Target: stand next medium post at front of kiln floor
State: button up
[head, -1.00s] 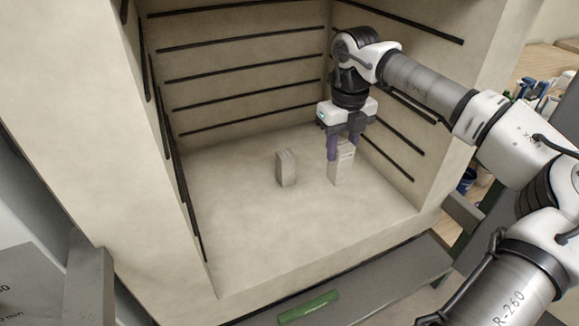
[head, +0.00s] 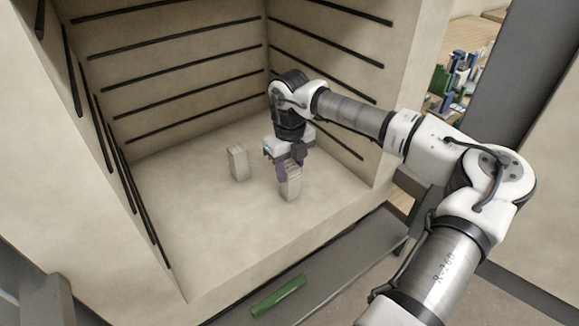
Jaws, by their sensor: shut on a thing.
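A grey-beige post (head: 290,186) stands upright inside the kiln, toward the right of the floor. My gripper (head: 289,171) is above it with its purple fingers shut on its upper part. The post's lower end is at or very close to the kiln floor (head: 215,225); I cannot tell if it touches. A second post (head: 238,163) stands upright on the floor to the left and a little farther back, apart from my gripper.
Dark element rods (head: 190,80) run along the kiln walls. The front of the floor is clear. A green bar (head: 278,296) lies on the grey ledge (head: 340,262) before the kiln. Shelves with small items (head: 460,75) stand outside at the right.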

jog(key=shift+f, duration=0.15)
jog(key=o, duration=0.7)
jog(key=shift+f, duration=0.1)
jog(key=o, duration=0.5)
notch_tip(320, 180, up, 12)
jog(key=b, duration=0.1)
jog(key=shift+r, duration=0.25)
